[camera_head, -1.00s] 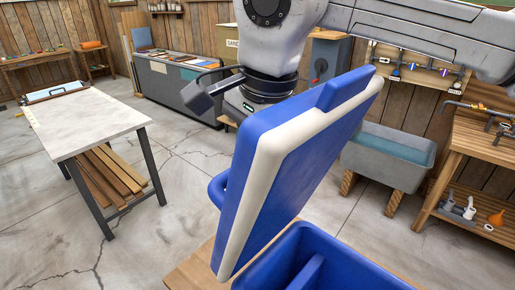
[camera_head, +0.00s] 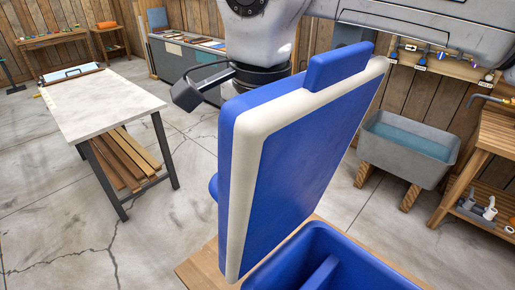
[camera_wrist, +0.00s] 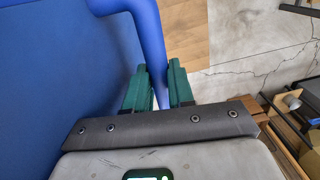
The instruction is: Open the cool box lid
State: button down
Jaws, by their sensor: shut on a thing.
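The cool box lid (camera_head: 302,140) is blue with a cream inner border and stands raised, close to upright, above the open cool box (camera_head: 385,262). The blue box shows a divider inside, at the bottom of the head view. In the wrist view, my gripper (camera_wrist: 158,72) has green fingers on either side of the lid's blue bar handle (camera_wrist: 150,40), closed on it. The lid's flat blue outer face (camera_wrist: 60,70) fills the left of that view. In the head view the lid hides my fingers; only my wrist shows behind it.
The box rests on a wooden surface (camera_head: 197,266). A light-topped table (camera_head: 105,100) stands to the left, with open concrete floor (camera_head: 165,225) between. A grey water trough (camera_head: 405,155) and a wooden bench (camera_head: 490,150) stand to the right.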

jog(key=shift+a+f, duration=0.1)
jog(key=shift+f, duration=0.6)
jog(key=c, duration=1.4)
grip_release()
jog(key=shift+o, duration=1.4)
jog(key=shift+w+a+f, duration=0.1)
jog(key=shift+a, duration=0.05)
jog(key=shift+o, duration=0.7)
jog(key=shift+r, duration=0.25)
jog(key=shift+r, duration=0.3)
jog(key=r, duration=0.3)
jog(key=r+b, duration=0.1)
jog(key=r, duration=0.6)
jog(key=shift+s+d, duration=0.2)
jog(key=shift+d, duration=0.1)
